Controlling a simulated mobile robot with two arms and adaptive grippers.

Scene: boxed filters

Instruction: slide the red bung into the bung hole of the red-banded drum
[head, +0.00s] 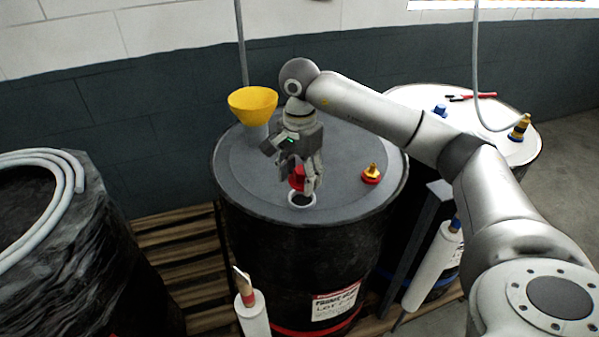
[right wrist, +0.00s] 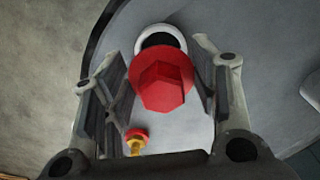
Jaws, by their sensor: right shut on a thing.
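The red bung (head: 297,178) has a hexagonal head and shows large in the right wrist view (right wrist: 163,82). My right gripper (head: 303,182) is shut on it, fingers pointing down, over the grey lid of the red-banded drum (head: 340,150). The red band (head: 310,332) shows low on the black drum. The bung hole (head: 302,200) has a pale ring and lies just below the bung in the head view. In the right wrist view the bung covers part of the hole (right wrist: 161,40). The bung's lower end is hidden. My left gripper is out of view.
A yellow funnel (head: 252,104) stands at the lid's back left, and a red-and-brass fitting (head: 371,174) at its right. A white-topped drum (head: 420,98) with a blue bung (head: 440,110) and a marker (head: 471,97) is behind right. A black-wrapped drum (head: 90,250) stands left.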

